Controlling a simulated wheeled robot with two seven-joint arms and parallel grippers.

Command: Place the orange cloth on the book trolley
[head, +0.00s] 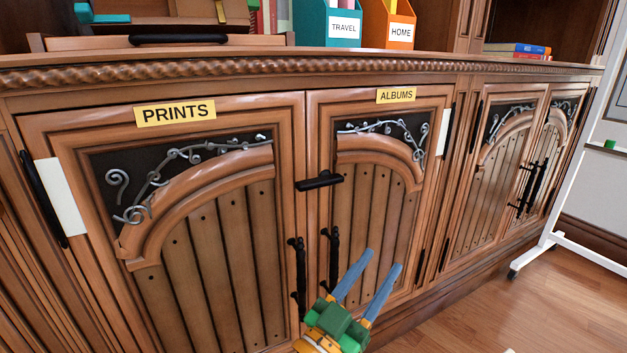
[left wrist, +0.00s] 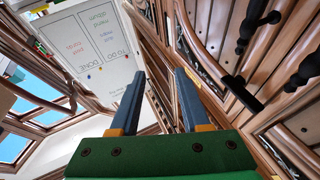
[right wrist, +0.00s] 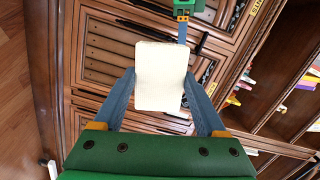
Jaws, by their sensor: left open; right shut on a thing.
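No orange cloth and no book trolley can be made out in any view. My left gripper (head: 382,260) is open and empty in the head view, in front of the lower part of the ALBUMS door (head: 377,190). It also shows open in the left wrist view (left wrist: 160,75). My right gripper (right wrist: 158,88) is outside the head view. In the right wrist view it is shut on a pale cream, block-like thing (right wrist: 160,65), held between its two blue fingers. What this thing is, I cannot tell.
The PRINTS door (head: 205,200) and ALBUMS door are closed, with black handles (head: 297,275) at their meeting edge. A TRAVEL box (head: 343,25) and orange HOME box (head: 389,22) stand on the shelf above. A wheeled whiteboard (left wrist: 90,45) stands right; floor (head: 530,300) there is clear.

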